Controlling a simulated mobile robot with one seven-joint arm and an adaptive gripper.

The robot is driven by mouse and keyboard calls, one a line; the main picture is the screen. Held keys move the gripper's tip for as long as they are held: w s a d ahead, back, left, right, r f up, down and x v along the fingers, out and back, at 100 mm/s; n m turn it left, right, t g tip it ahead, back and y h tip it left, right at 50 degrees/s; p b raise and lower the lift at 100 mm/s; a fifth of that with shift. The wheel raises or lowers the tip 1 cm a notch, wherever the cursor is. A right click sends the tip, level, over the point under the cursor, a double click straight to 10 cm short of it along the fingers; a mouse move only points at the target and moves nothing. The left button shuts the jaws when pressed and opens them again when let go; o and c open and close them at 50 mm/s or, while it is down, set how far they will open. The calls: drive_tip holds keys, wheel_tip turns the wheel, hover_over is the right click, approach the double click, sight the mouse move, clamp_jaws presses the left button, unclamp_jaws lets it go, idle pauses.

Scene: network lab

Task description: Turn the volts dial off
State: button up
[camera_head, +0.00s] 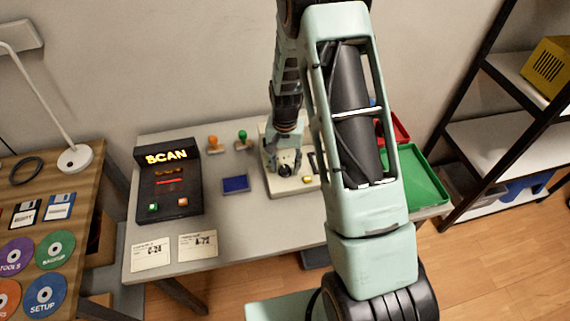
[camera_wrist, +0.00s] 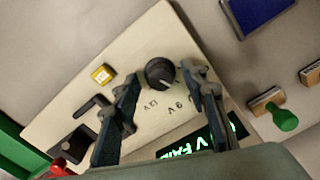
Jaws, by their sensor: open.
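The volts dial (camera_wrist: 160,73) is a round black knob with a pale pointer line, on a cream panel (camera_wrist: 70,110). Markings "12V" and "9V" are printed beside it in the wrist view, and the pointer is turned toward the side with these markings. A lit green display (camera_wrist: 205,138) on the panel shows partly hidden text. My gripper (camera_wrist: 167,85) is open, with one finger on each side of the dial. I cannot tell whether either finger touches it. In the head view my gripper (camera_head: 286,165) is over the cream panel (camera_head: 285,186), and my arm hides part of it.
The panel also has a yellow button (camera_wrist: 102,75) and black parts. A green-handled stamp (camera_wrist: 285,118) and blue pad (camera_wrist: 262,14) lie nearby. The black SCAN box (camera_head: 169,182) stands left on the table. A green tray (camera_head: 425,178) is at right.

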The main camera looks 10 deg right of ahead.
clamp_jaws()
drive_tip(key=n+b, duration=0.3)
drive_tip(key=n, duration=0.1)
drive_tip(key=shift+f, duration=0.1)
drive_tip(key=shift+n+b, duration=0.6)
drive_tip(key=shift+n, duration=1.6)
unclamp_jaws()
